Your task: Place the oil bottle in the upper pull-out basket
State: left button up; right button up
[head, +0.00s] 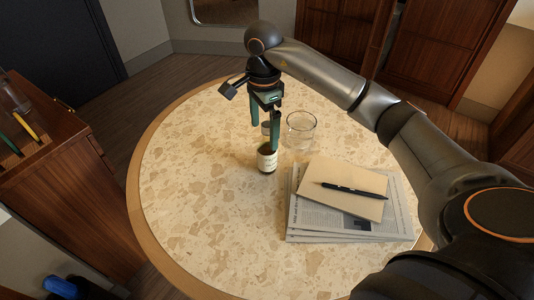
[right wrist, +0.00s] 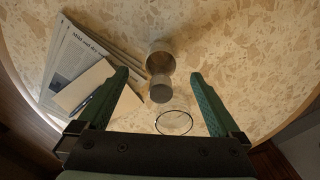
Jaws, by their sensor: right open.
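The oil bottle (head: 267,158), dark with a pale label and a grey cap, stands upright on the round stone-patterned table (head: 200,150). My right gripper (head: 264,133) points down at the bottle from above, its green fingers open. One finger covers part of the bottle's upper section. In the right wrist view the bottle (right wrist: 159,88) shows from above, between and beyond the open fingertips (right wrist: 158,78); I cannot tell whether either finger touches it. The upper pull-out basket cannot be made out in these views. My left gripper is out of view.
A clear glass (head: 301,130) stands just right of the bottle. Newspapers (head: 310,222) with a tan notebook (head: 340,180) and black pen (head: 352,190) lie on the right. A wooden cabinet (head: 75,200) stands at left. The table's left and front are clear.

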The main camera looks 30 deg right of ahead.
aim_at(267, 142)
jog(key=f, duration=0.5)
jog(key=shift+d+f, duration=0.3)
jog(key=shift+d, duration=0.1)
jog(key=shift+c, duration=0.2)
grip_shut()
jog(key=shift+r, duration=0.1)
